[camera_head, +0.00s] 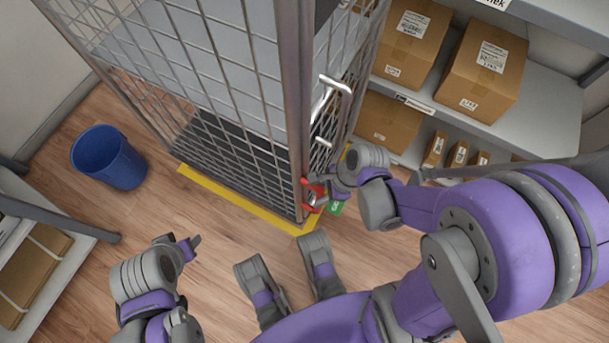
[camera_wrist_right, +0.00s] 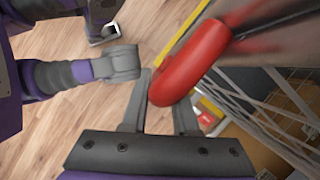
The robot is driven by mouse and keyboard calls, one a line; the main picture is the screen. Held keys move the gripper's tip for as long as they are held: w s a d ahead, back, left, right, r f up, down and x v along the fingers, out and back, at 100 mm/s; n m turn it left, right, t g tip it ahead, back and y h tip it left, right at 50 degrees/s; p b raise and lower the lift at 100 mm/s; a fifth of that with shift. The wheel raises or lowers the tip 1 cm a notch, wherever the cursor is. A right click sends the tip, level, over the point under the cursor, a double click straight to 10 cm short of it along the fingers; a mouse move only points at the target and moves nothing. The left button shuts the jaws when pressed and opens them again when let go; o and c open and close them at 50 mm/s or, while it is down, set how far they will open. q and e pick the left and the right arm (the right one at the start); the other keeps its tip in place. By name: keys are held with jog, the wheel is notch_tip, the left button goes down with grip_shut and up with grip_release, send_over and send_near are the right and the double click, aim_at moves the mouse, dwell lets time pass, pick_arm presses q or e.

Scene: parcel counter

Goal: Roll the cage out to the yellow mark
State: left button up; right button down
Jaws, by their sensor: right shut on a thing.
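The wire-mesh cage (camera_head: 240,140) stands upright at the top centre of the head view. A yellow floor mark (camera_head: 235,202) runs along its near bottom edge. My right gripper (camera_head: 318,190) is at the cage's near right corner post, low down. It is shut on a red handle (camera_head: 311,192) there. The handle (camera_wrist_right: 190,70) shows large at the fingers in the right wrist view, hiding part of the cage. My left gripper (camera_head: 190,243) hangs at lower left, apart from the cage; its finger gap is unclear.
A blue bin (camera_head: 108,157) stands left of the cage. Shelves with cardboard boxes (camera_head: 482,70) are close on its right. A white handle (camera_head: 328,98) is on the cage's right side. A low shelf with a parcel (camera_head: 32,268) is at left. Wood floor (camera_head: 215,225) in front is bare.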

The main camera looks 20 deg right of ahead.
jog(key=shift+s+d, duration=0.3)
jog(key=shift+s, duration=0.15)
jog(key=c, duration=1)
grip_release()
jog(key=shift+s, duration=0.1)
jog(key=o, duration=0.3)
jog(key=shift+d, duration=0.1)
jog(key=shift+r, duration=0.1)
jog(key=p+v, duration=0.5)
jog(key=v, duration=0.5)
jog(key=shift+d+r, duration=0.1)
jog(key=shift+r, duration=0.25)
